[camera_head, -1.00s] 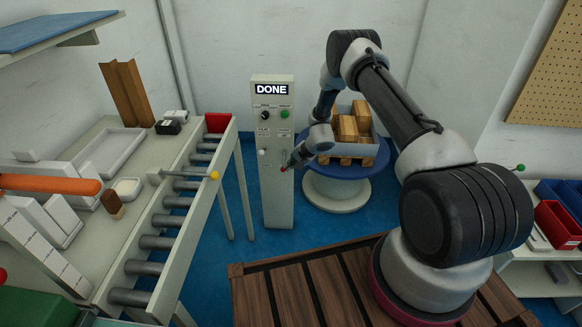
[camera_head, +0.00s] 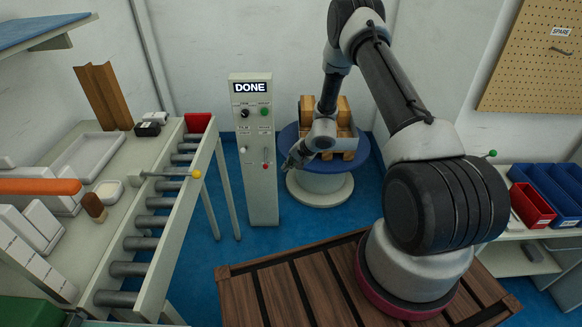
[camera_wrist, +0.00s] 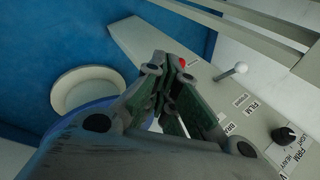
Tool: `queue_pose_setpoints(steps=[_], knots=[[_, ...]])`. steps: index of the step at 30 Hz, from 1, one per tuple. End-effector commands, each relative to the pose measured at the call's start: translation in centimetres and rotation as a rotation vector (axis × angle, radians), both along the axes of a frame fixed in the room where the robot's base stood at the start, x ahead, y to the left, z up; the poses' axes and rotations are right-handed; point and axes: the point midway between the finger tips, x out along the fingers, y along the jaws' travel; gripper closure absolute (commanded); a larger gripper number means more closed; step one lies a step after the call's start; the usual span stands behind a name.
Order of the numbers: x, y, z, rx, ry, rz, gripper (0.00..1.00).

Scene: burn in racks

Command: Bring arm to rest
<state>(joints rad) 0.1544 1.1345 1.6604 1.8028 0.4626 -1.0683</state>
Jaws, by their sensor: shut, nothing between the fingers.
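My gripper (camera_head: 291,163) is shut and empty. In the head view it hangs in the air just right of the grey control post (camera_head: 259,190), in front of the round blue-topped stand. In the wrist view the gripper's fingers (camera_wrist: 174,62) come together near the red-tipped lever on the post's panel (camera_wrist: 262,118); whether they touch it cannot be told. The post's display (camera_head: 251,87) reads DONE. My arm is raised and bent over from its base at the right.
Wooden blocks (camera_head: 345,142) sit on the blue-topped round stand (camera_head: 320,188). A roller conveyor (camera_head: 150,220) with a yellow-tipped rod (camera_head: 196,173) is at left. Blue and red bins (camera_head: 530,205) stand at right.

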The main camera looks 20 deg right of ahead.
Motion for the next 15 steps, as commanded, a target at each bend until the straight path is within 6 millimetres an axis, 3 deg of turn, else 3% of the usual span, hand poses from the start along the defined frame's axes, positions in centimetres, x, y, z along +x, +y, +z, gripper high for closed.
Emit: queue_pose_setpoints(steps=[6, 15], knots=[[-1.7, -0.4, 0.4, 0.001, -0.001, 0.0, 1.0], [-1.8, -0.4, 0.5, 0.001, -0.001, 0.0, 1.0]])
